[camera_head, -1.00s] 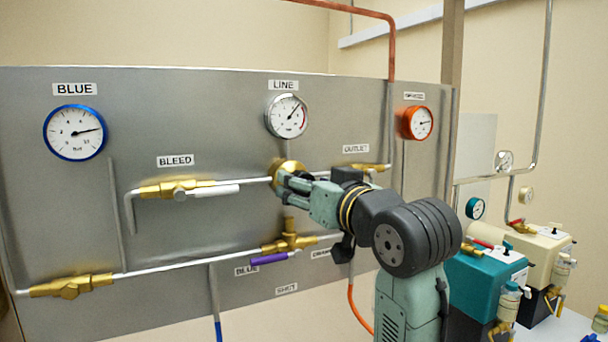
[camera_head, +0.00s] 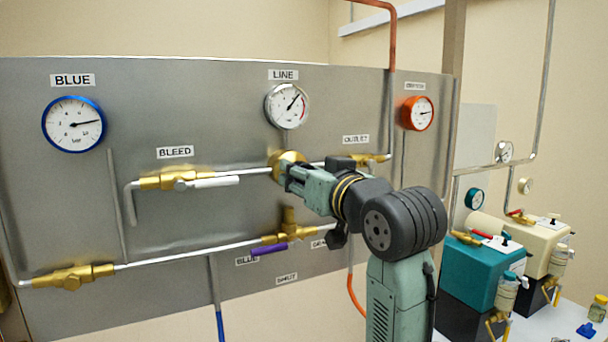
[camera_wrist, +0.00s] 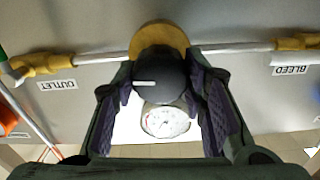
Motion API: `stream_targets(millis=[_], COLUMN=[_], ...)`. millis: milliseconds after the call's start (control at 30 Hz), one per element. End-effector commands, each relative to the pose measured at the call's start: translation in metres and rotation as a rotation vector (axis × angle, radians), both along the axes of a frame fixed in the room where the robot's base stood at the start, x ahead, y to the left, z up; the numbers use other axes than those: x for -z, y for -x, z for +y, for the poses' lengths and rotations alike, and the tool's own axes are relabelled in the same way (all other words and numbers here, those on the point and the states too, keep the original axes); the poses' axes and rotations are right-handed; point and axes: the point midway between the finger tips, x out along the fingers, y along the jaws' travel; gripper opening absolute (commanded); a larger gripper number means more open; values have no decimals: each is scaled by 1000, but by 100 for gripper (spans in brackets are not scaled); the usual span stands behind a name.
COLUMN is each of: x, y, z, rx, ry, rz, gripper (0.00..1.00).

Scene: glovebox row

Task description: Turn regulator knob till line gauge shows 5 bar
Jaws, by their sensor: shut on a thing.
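The line gauge (camera_head: 287,106) is a round white dial under the LINE label on the grey panel. Its needle points up and to the right; the numbers are too small to read surely. Below it sits the brass regulator body (camera_head: 288,158). My gripper (camera_head: 284,174) reaches it from the front and hides the knob in the head view. In the wrist view the dark round regulator knob (camera_wrist: 160,75), with a white mark on its face, sits between the purple-padded fingers of my gripper (camera_wrist: 160,88), which is shut on it. The line gauge also shows there (camera_wrist: 165,121), upside down.
A bleed valve (camera_head: 180,181) with a white lever is left of the regulator. A purple-handled valve (camera_head: 285,242) is below it. The blue gauge (camera_head: 73,124) and orange gauge (camera_head: 417,113) flank the line gauge. A teal pump (camera_head: 487,276) stands at right.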

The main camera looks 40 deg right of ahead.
Motion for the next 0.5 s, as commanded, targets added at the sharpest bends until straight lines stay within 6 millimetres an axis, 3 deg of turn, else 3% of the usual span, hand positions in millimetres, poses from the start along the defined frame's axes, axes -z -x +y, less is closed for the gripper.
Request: stream_targets(millis=[200, 500], x=[0, 1], y=[0, 0], z=[0, 0], rx=[0, 0], ry=[0, 43], rz=[0, 10], gripper=[11, 11])
